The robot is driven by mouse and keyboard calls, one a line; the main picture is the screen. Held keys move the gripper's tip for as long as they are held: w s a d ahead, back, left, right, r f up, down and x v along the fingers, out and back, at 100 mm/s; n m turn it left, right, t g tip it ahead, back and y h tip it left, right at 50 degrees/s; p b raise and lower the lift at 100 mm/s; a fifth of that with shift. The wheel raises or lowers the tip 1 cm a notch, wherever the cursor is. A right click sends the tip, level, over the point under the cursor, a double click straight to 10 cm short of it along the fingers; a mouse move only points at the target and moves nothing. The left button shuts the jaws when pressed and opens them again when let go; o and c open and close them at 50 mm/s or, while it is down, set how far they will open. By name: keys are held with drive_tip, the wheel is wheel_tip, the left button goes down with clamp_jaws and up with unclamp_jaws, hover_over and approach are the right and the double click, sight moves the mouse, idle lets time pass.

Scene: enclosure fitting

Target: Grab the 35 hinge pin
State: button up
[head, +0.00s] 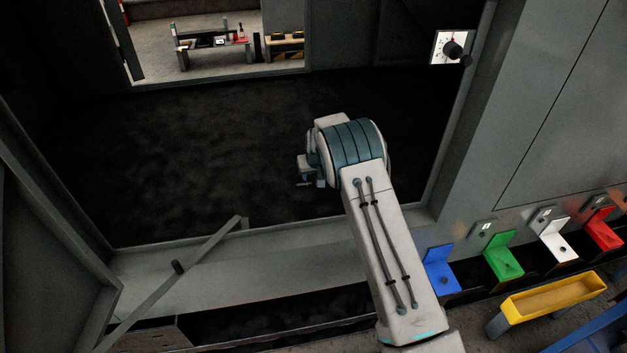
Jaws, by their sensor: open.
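My arm reaches up from the lower right into the dark enclosure opening. My gripper (303,179) is partly visible at the left of the teal wrist joint, small and turned mostly away, open with nothing seen between its fingers. It is apart from every other thing. I cannot make out any part marked 35, so I cannot tell which thing is the hinge pin.
Blue (440,272), green (504,259), white (555,241) and red (603,232) brackets line the right ledge. A yellow tray (553,298) stands in front of them. A black knob (455,50) sits on a white plate at upper right. The enclosure's dark middle is clear.

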clamp_jaws()
drive_tip(key=shift+r, duration=0.1)
